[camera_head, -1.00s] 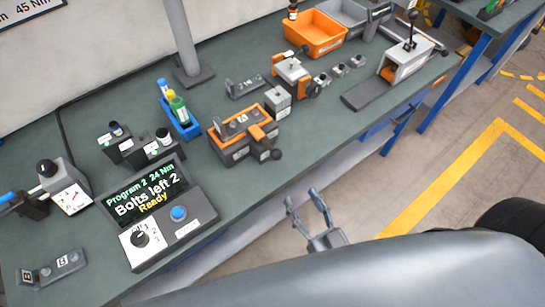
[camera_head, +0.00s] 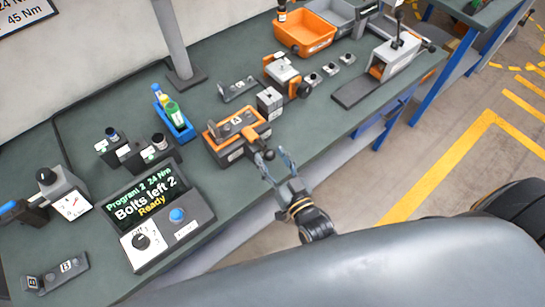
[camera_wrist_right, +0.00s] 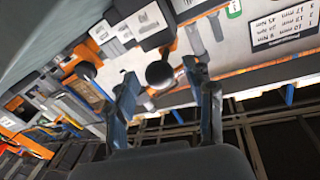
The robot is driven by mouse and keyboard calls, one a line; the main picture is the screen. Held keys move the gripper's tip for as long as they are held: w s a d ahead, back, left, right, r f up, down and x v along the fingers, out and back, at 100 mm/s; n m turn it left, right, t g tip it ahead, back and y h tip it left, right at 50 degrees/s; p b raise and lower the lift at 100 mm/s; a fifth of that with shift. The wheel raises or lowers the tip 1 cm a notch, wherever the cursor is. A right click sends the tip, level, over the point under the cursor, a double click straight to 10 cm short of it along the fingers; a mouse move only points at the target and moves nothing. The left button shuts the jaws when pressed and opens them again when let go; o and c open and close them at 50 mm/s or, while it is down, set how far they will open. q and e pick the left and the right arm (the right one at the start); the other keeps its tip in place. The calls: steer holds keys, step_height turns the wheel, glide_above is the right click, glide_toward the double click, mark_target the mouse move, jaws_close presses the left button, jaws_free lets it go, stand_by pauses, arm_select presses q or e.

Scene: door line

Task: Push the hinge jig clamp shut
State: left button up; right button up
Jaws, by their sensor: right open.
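The hinge jig (camera_head: 228,157) appears to be the orange and grey fixture near the front edge of the bench, with a grey plate on top. Its orange clamp lever (camera_head: 255,132) slants toward the front edge and ends in a black knob (camera_head: 268,154). My right gripper (camera_head: 272,157) is open, its two fingertips around or just in front of that knob; contact is unclear. In the right wrist view a dark ball (camera_wrist_right: 160,74) shows between the open fingers of my right gripper (camera_wrist_right: 162,78), probably the same knob. My left gripper is not in view.
A grey block (camera_head: 270,101) and another orange-grey fixture with a black knob (camera_head: 304,89) stand behind to the right. A controller (camera_head: 165,218) reading "Bolts left 2" and a blue bottle holder (camera_head: 175,122) are to the left. The floor in front is clear.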

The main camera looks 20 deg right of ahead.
mark_target(259, 143)
jaws_close()
steer(key=shift+w+a, duration=0.25)
steer(key=shift+w, duration=0.4)
steer(key=shift+w+a, duration=0.2)
steer(key=shift+w, duration=0.4)
steer(key=shift+r, duration=0.1)
steer(key=shift+c, duration=0.6)
jaws_free()
steer(key=shift+o, duration=0.6)
steer(key=shift+w, duration=0.1)
